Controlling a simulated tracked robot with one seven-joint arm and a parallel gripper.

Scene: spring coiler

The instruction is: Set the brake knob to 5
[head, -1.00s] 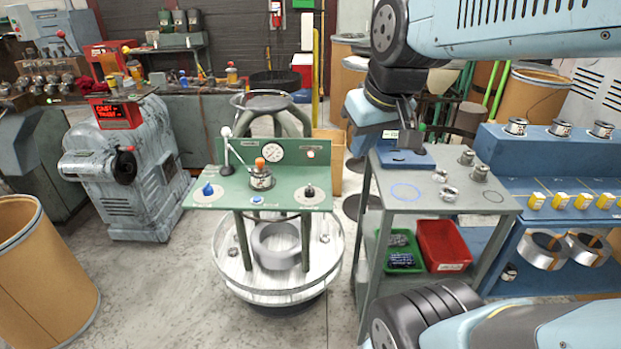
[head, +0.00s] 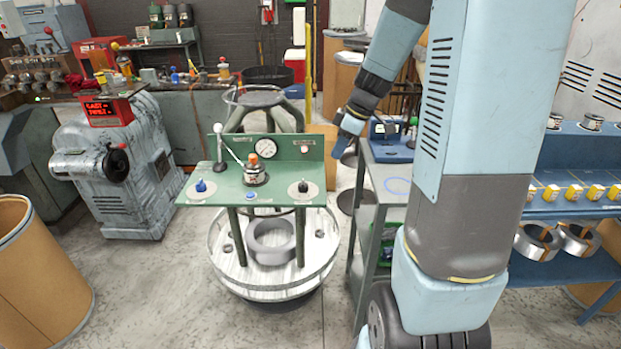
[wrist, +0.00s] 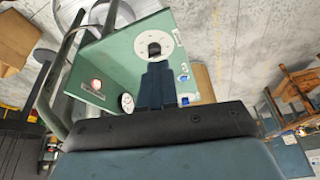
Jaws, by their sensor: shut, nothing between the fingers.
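A green control panel (head: 225,184) stands on posts over a round white turntable. On its top, a black knob (head: 303,187) sits on a pale dial at the right and a blue knob (head: 200,186) on a pale dial at the left. Dial numbers and labels are too small to read, so I cannot tell which is the brake knob. My gripper (head: 339,153) is to the right of the panel, apart from it in the head view. In the wrist view my gripper (wrist: 158,68) is shut and empty, its fingers pointing toward the black knob (wrist: 154,49) and partly covering the panel.
An orange-topped part (head: 254,171), a white-balled lever (head: 218,130) and a gauge (head: 267,147) are on the panel. A grey side table (head: 385,185) stands to its right, partly hidden by my arm.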

